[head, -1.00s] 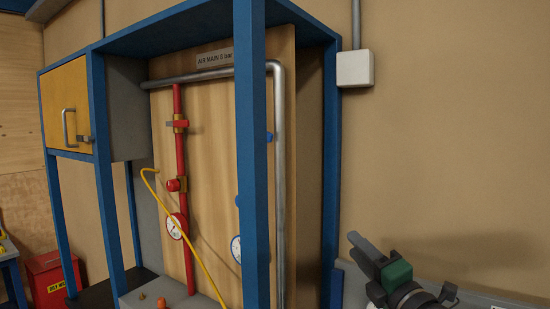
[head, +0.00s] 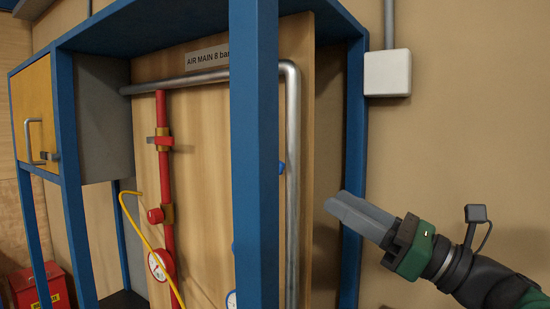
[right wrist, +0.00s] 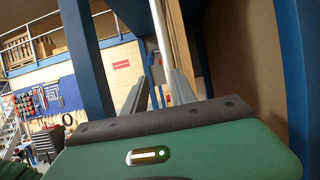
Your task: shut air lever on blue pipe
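The blue pipe is almost wholly hidden behind the blue front post in the head view. Only small blue parts (head: 281,168) show at the post's right edge, and I cannot tell whether one is the air lever. A gauge (head: 231,300) peeks out at the post's lower left. My right gripper (head: 343,207) is to the right of the post and the grey pipe, apart from both, pointing left. In the right wrist view its fingers (right wrist: 160,88) stand apart with nothing between them. My left gripper is out of view.
The blue front post (head: 255,150) blocks the middle of the board. A grey pipe (head: 293,190) runs down its right side. A red pipe (head: 164,130) with red levers and a yellow hose (head: 140,228) are at left. A white box (head: 387,73) is on the wall.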

